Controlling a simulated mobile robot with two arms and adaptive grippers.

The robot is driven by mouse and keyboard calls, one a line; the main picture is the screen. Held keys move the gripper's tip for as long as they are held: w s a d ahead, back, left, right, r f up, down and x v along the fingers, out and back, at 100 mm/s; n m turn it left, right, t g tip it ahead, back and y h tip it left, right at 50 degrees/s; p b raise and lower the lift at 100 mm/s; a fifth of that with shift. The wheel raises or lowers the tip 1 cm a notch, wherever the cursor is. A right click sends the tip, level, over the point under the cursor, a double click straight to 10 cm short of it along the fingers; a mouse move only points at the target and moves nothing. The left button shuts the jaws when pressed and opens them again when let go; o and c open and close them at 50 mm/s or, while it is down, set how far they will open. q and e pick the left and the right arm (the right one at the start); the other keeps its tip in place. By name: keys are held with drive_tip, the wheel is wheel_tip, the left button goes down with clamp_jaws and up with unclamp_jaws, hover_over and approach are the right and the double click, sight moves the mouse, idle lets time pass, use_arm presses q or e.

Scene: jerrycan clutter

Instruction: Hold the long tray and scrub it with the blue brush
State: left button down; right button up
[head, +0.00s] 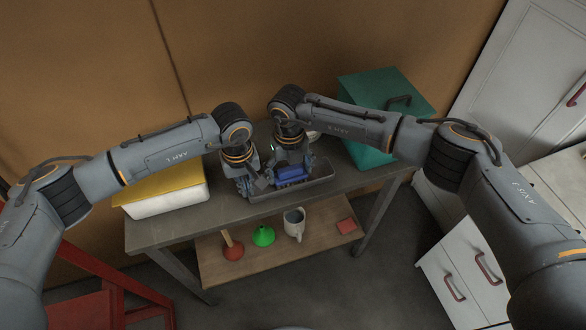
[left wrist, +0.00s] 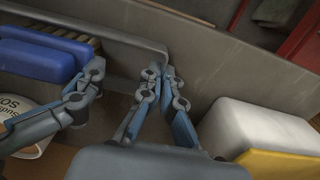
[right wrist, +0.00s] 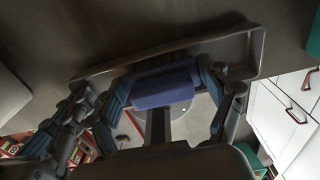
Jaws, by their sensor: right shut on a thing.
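The long grey tray (head: 322,170) lies on the grey workbench; its wall also shows in the left wrist view (left wrist: 130,40). My left gripper (head: 246,192) is at the tray's left end, with its fingers close together on the end wall in the left wrist view (left wrist: 160,73). My right gripper (head: 288,172) is shut on the blue brush (head: 293,174). In the right wrist view the fingers clasp both ends of the brush's blue block (right wrist: 165,86). The brush is at the tray, its pale bristles (left wrist: 72,32) partly visible; their contact with the tray floor is hidden.
A white box with a yellow top (head: 165,192) stands left on the bench, a green toolbox (head: 370,95) at the right. White drawers (head: 455,265) stand right.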

sight(301, 164)
drive_tip(key=shift+w+d+f, duration=0.1)
drive_tip(key=shift+w+d, duration=0.1)
drive_tip(key=shift+d, duration=0.55)
drive_tip(key=shift+w+d, duration=0.2)
drive_tip(key=shift+d, duration=0.5)
drive_tip(key=shift+s+a, duration=0.25)
drive_tip(key=shift+a, duration=0.5)
drive_tip(key=shift+s+a, duration=0.25)
drive_tip(key=shift+a, duration=0.5)
drive_tip(key=shift+w+r, duration=0.15)
drive_tip(key=shift+r, duration=3.5)
